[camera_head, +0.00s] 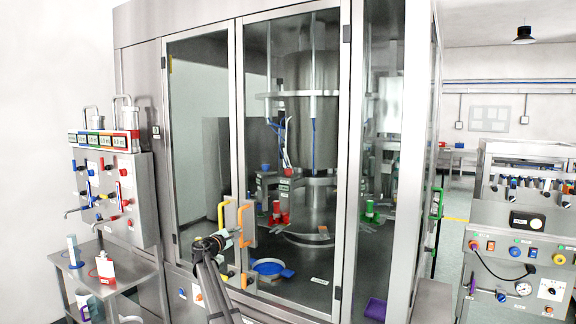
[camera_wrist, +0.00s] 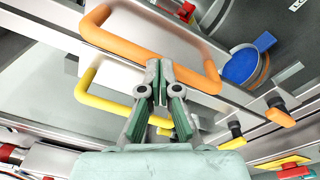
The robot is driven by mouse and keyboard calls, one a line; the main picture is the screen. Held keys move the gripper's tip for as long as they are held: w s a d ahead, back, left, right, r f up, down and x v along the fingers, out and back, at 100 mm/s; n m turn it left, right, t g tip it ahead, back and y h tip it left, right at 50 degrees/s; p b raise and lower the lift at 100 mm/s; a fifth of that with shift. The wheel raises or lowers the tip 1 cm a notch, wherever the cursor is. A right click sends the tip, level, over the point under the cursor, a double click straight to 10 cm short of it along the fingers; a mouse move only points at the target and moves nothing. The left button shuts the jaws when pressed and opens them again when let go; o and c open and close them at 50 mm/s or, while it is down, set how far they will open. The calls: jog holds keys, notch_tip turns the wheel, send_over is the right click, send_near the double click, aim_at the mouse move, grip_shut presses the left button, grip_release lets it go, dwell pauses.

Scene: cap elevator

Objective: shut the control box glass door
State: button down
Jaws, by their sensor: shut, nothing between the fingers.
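A tall steel cabinet has a glass door (camera_head: 292,150) with an orange handle (camera_head: 247,228) at its lower left edge. To its left is another glass panel (camera_head: 200,130) with a yellow handle (camera_head: 222,216). I cannot tell how far either door stands from its frame. My gripper (camera_head: 238,232) is in front of the handles, fingers together and empty. In the wrist view, the fingertips (camera_wrist: 160,66) overlap the long bar of the orange handle (camera_wrist: 140,50); contact is unclear. The yellow handle (camera_wrist: 98,98) lies behind and left of the fingers.
Inside the cabinet are a blue dish (camera_head: 268,268), red cups (camera_head: 280,215) and a large steel cylinder (camera_head: 310,110). A panel with valves (camera_head: 115,190) and a side table (camera_head: 95,270) stand left. A control console (camera_head: 520,260) stands right.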

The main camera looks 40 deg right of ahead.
jog(key=shift+s+a, duration=0.1)
jog(key=b+v, duration=0.1)
jog(key=v, duration=0.3)
jog(key=shift+s+a, duration=0.15)
jog(key=shift+a, duration=0.2)
dwell(0.3)
dwell(0.3)
